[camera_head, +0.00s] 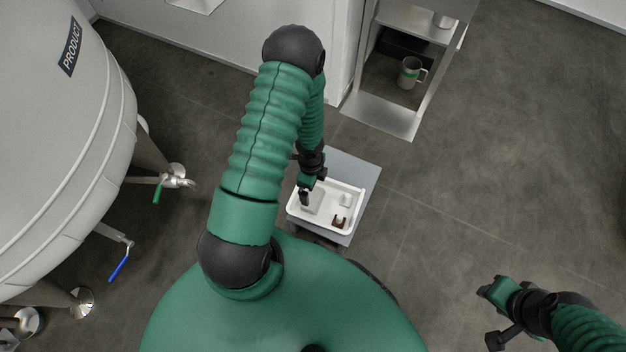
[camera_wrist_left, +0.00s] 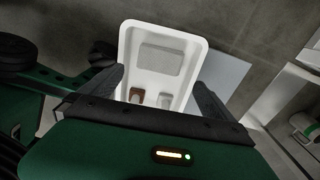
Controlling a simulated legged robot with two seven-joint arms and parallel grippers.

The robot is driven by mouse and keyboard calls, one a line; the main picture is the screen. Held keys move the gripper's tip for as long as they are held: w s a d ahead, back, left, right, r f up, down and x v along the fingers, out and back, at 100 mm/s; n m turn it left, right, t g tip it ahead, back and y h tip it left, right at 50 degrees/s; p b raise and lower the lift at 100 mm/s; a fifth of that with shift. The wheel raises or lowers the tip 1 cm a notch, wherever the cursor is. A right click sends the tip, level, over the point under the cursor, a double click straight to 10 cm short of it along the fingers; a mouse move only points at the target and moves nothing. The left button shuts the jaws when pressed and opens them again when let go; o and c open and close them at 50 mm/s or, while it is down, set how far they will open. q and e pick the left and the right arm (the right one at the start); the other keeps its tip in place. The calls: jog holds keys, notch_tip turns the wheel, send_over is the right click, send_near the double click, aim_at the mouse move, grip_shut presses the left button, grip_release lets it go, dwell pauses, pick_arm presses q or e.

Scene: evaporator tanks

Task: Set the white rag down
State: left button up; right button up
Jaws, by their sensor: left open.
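A flat pale square (camera_wrist_left: 161,59), which looks like the folded white rag, lies in a white tray (camera_wrist_left: 196,62) in the left wrist view. In the head view the pale square (camera_head: 314,200) shows at the tray's left end, partly behind my left gripper (camera_head: 305,197). My left gripper (camera_wrist_left: 160,84) is open with nothing between its fingers. It is above the tray (camera_head: 350,228), with its fingers spread to either side in the wrist view.
The tray also holds a brown item (camera_head: 340,221) and a small white item (camera_head: 346,199). It stands on a grey surface (camera_head: 363,170). A metal shelf (camera_head: 385,112) with a mug (camera_head: 408,73) is behind. A large tank (camera_head: 60,150) with valves is at left. Floor at right is clear.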

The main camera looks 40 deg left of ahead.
pick_arm(q)
jog(key=w+d+r+n+y, duration=0.1)
jog(key=w+r+n, duration=0.3)
jog(key=r, duration=0.7)
jog(key=s+d+r+n+t, duration=0.1)
jog(key=s+d+r+n, duration=0.1)
jog(key=d+r+n, duration=0.2)
jog(key=s+d+r+n+t, duration=0.1)
jog(key=s+d+r+n, duration=0.1)
jog(key=d+r+n, duration=0.3)
jog(key=d+r, duration=0.3)
jog(key=r, duration=0.3)
jog(key=shift+s+r+h, duration=0.3)
jog(key=shift+s+h, duration=0.1)
pick_arm(e)
jog(key=shift+r, duration=0.25)
jog(key=shift+a, duration=0.1)
